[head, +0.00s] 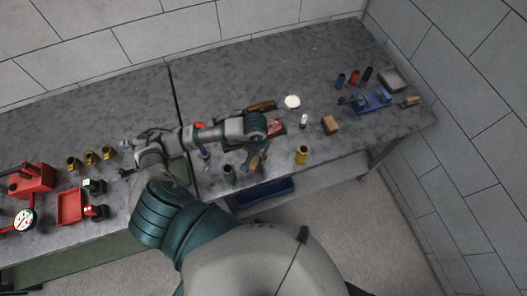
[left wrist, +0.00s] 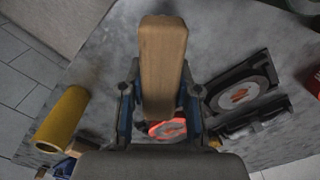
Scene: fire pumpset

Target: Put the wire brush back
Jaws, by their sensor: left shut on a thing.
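My left gripper (head: 250,152) is above the front part of the right-hand bench. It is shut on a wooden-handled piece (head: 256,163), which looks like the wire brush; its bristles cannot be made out. In the left wrist view the pale wooden handle (left wrist: 162,60) stands between the two blue-sided fingers (left wrist: 160,112) and points away from the palm. My right gripper is not in view.
A yellow cylinder (head: 301,155) stands near the front edge. A brown block (head: 331,124), white disc (head: 292,102), brown-handled item (head: 262,106) and blue vise-like tool (head: 372,100) lie right and behind. A grey tray (head: 393,80) is at far right. The back middle is clear.

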